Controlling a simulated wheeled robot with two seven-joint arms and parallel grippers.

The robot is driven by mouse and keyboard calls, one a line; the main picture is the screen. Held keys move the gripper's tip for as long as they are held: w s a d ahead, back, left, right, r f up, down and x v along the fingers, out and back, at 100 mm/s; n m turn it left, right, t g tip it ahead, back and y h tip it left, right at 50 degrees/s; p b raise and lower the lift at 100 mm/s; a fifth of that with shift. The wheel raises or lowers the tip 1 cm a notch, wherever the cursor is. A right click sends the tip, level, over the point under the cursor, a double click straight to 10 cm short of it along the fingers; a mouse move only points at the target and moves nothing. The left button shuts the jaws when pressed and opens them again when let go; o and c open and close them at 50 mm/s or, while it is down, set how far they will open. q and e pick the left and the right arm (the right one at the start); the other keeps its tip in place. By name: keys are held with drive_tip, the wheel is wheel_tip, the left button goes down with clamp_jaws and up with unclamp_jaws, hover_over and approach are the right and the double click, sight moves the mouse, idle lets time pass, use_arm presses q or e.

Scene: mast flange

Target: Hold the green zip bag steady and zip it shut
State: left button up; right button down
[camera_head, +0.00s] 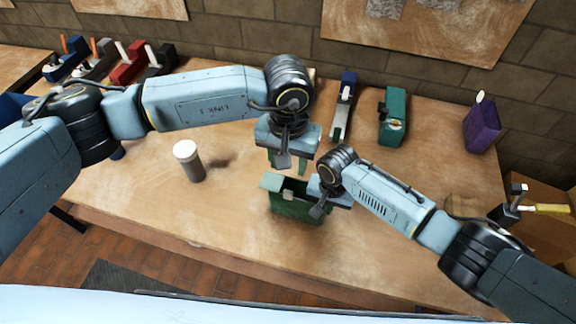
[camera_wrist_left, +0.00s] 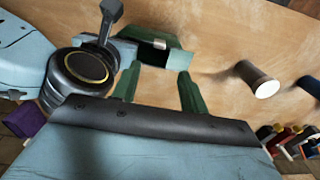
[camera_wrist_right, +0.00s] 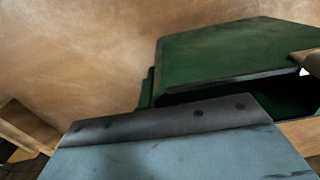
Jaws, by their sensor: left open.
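The green zip bag (camera_head: 290,210) stands on the table with its dark mouth open upward. A small pale tab (camera_head: 288,196), possibly the zip slider, shows at the mouth and also in the left wrist view (camera_wrist_left: 159,43). My left gripper (camera_head: 287,163) is open and empty, just behind and above the bag; its two green fingers stand apart in the left wrist view (camera_wrist_left: 158,74). My right gripper (camera_head: 322,203) is at the bag's right end. In the right wrist view the bag (camera_wrist_right: 225,60) lies right against its palm, but the fingers are hidden, so its grip is unclear.
A grey canister with a white lid (camera_head: 190,164) stands left of the bag. Behind are a blue bag (camera_head: 344,100), a teal bag (camera_head: 394,112) and a purple bag (camera_head: 482,126). Several coloured items, one red (camera_head: 129,65), line the back left. The front left tabletop is clear.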

sight(288, 195)
use_arm(q)
drive_tip(key=shift+a+f+n, duration=0.1)
drive_tip(key=shift+n, duration=0.2)
drive_tip(key=c, duration=0.4)
drive_tip(key=shift+w+a+n, duration=0.1)
drive_tip(key=shift+a+n, duration=0.15)
drive_tip(key=shift+n, duration=0.25)
drive_tip(key=shift+c, duration=1.3)
drive_tip(key=a+n, duration=0.1)
drive_tip(key=n, duration=0.1)
drive_tip(key=a+n+h, duration=0.1)
drive_tip(key=n, duration=0.1)
drive_tip(key=w+a+f+n+g+h, duration=0.1)
drive_tip(key=n, duration=0.1)
drive_tip(key=shift+a+n, duration=0.4)
clamp_jaws()
drive_tip(key=w+a+n+h, duration=0.2)
drive_tip(key=a+n, duration=0.4)
drive_tip(key=n, duration=0.4)
drive_tip(key=s+d+f, duration=0.2)
drive_tip(key=d+f, duration=0.5)
drive_tip(key=f, duration=0.2)
drive_tip(key=shift+s+f, duration=0.15)
drive_tip(key=shift+f, duration=0.1)
